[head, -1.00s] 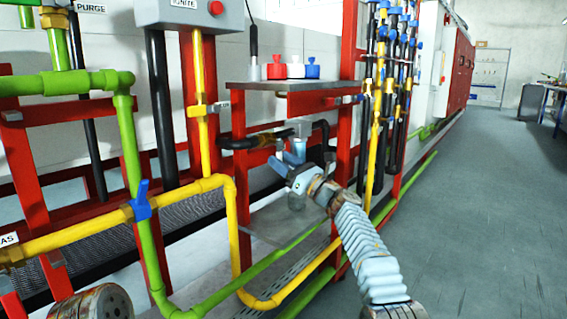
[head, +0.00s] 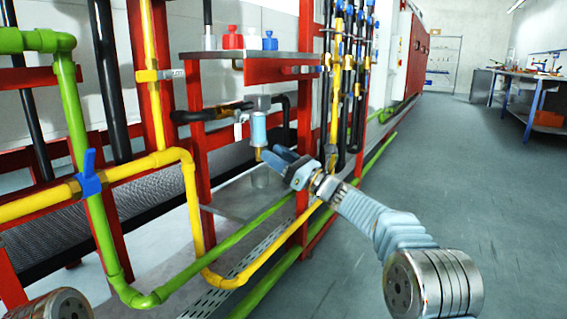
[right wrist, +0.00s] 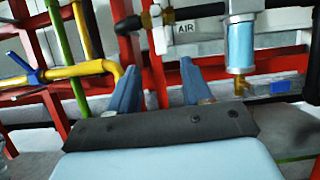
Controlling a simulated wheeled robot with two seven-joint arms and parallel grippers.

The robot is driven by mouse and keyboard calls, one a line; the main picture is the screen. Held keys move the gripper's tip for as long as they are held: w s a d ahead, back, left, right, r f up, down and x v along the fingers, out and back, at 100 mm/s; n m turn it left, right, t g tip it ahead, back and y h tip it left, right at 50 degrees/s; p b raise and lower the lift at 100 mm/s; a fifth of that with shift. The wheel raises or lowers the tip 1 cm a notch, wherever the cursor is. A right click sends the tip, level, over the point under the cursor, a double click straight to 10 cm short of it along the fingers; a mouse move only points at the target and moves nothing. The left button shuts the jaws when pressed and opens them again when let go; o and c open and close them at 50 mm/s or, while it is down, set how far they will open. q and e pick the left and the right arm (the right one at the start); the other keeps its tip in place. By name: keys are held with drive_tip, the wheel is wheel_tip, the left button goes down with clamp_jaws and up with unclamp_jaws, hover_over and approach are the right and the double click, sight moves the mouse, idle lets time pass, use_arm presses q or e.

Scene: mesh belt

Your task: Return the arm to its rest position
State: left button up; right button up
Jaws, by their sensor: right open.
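My right gripper (head: 279,158) is open in the head view, with nothing between its blue-grey fingers. It is in front of the red frame, just right of and below a light blue cylinder (head: 258,129) with a brass fitting under it. In the right wrist view the two fingers (right wrist: 156,84) stand apart, and the blue cylinder (right wrist: 240,48) is beyond them to the right, apart from them. My right arm reaches in from the lower right. My left gripper is not in view.
Yellow pipe (head: 189,215) and green pipe (head: 100,240) with a blue valve handle (head: 89,172) run at left. Bottles (head: 232,38) stand on the upper shelf (head: 235,54). The floor (head: 465,170) at right is clear.

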drive_tip(key=shift+v, duration=1)
